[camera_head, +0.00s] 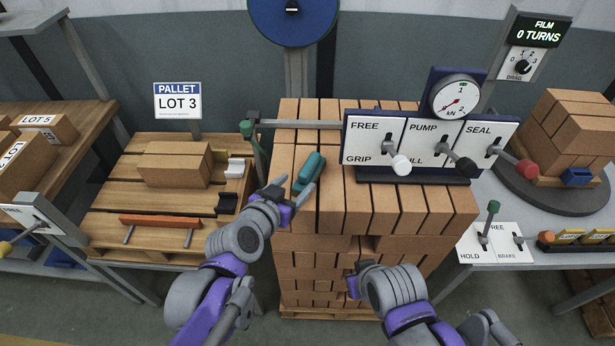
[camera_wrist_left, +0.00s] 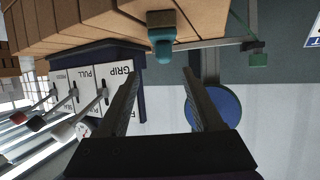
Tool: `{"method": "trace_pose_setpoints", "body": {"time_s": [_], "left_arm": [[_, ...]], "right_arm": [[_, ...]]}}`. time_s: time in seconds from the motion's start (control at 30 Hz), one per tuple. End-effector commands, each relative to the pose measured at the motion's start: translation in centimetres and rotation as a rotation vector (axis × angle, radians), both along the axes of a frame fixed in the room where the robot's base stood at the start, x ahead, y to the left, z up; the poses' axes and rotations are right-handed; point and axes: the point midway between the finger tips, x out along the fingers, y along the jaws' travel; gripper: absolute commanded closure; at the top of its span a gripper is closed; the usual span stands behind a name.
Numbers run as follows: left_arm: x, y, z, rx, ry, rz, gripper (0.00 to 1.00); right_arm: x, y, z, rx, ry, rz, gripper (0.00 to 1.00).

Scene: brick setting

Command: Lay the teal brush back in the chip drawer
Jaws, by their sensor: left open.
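The teal brush (camera_head: 308,172) lies on top of the brick stack (camera_head: 350,205), near its left edge. My left gripper (camera_head: 289,188) is just left of and in front of the brush, at the stack's edge. In the left wrist view, the open fingers (camera_wrist_left: 160,74) have nothing between them, and the brush (camera_wrist_left: 162,42) shows beyond their tips, with its dark part against the bricks. My right gripper (camera_head: 352,286) is low in front of the stack; its jaws are too hidden to read. I cannot pick out the chip drawer with certainty.
A lever panel (camera_head: 430,145) with a gauge (camera_head: 457,98) stands on the stack to the right of the brush. A grey bar (camera_head: 300,124) with a green-knobbed post runs behind it. The Lot 3 pallet (camera_head: 120,195) is at left, holding bricks and a red-brown bar (camera_head: 160,221).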

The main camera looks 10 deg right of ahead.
Motion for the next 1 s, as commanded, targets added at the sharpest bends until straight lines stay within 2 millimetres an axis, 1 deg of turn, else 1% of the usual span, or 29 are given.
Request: {"method": "trace_pose_setpoints", "body": {"time_s": [0.03,0.3,0.57,0.7,0.8,1.0], "left_arm": [[0.5,-0.6,-0.2,-0.002,-0.005,-0.003,0.32],[3.3,-2.7,-1.6,-0.001,-0.006,-0.003,0.32],[4.7,-3.5,-2.1,-0.001,-0.004,-0.002,0.32],[6.5,-4.3,-2.6,0.0,-0.005,-0.001,0.32],[7.5,-5.0,-3.1,-0.001,-0.004,-0.002,0.32],[8.3,-5.6,-3.5,0.0,-0.005,-0.001,0.32]], "right_arm": [[0.0,0.0,-0.2,0.0,0.001,0.0,1.0],[-0.1,0.0,-0.5,0.0,0.003,0.0,1.0],[-0.1,0.0,-0.5,0.0,0.002,0.0,1.0],[-0.1,0.0,-0.3,0.0,0.002,0.0,1.0],[-0.1,0.0,-0.3,0.0,0.002,0.0,1.0],[-0.1,0.0,-0.4,0.0,0.002,0.0,1.0]]}}
